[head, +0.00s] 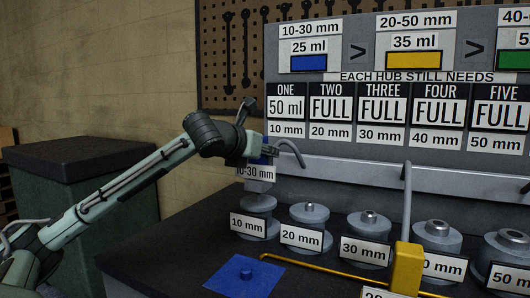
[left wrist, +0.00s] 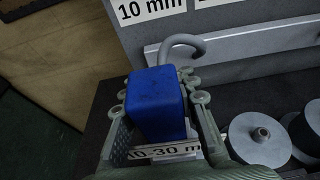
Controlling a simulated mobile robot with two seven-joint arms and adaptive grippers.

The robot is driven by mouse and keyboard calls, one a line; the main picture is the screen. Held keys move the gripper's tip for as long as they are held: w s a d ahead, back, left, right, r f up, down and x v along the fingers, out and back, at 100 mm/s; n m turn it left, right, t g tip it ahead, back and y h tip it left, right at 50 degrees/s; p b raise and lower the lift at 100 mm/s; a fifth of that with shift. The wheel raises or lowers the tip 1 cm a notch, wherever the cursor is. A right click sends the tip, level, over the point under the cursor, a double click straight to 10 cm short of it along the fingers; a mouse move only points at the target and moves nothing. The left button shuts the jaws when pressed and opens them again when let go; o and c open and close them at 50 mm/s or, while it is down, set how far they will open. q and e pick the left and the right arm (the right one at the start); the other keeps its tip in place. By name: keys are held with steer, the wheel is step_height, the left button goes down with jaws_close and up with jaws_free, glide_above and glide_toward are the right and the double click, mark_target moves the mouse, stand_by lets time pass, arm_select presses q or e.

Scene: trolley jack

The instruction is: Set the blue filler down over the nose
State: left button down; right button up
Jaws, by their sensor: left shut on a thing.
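My left gripper (head: 248,142) is shut on the blue filler (left wrist: 158,100), a blue box with a "10-30 mm" label and a curved grey spout (head: 291,152). In the left wrist view the two fingers flank the box. In the head view the filler is partly hidden by the gripper and is held above and just behind the 10 mm hub (head: 258,203). A raised nose shows on the 20 mm hub (head: 309,208). Which of these is the nose I cannot tell. My right gripper is not in view.
A yellow filler (head: 407,268) with an upright spout stands in front of the hubs, beside a yellow rod (head: 315,268). More hubs (head: 437,235) line the bench rightward. The grey sign board (head: 380,165) rises behind them. A dark-topped green cabinet (head: 85,190) stands left.

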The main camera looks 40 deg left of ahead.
arm_select(q)
steer(key=shift+f+b, duration=1.3)
steer(key=shift+f, duration=0.1)
stand_by(0.8)
steer(key=c, duration=1.1)
jaws_free()
steer(key=shift+f, duration=0.3)
steer(key=v, duration=1.1)
steer(key=shift+s+r, duration=0.1)
steer(key=shift+r, duration=0.1)
steer(key=shift+s+d+r, duration=0.15)
steer(key=shift+s, duration=0.25)
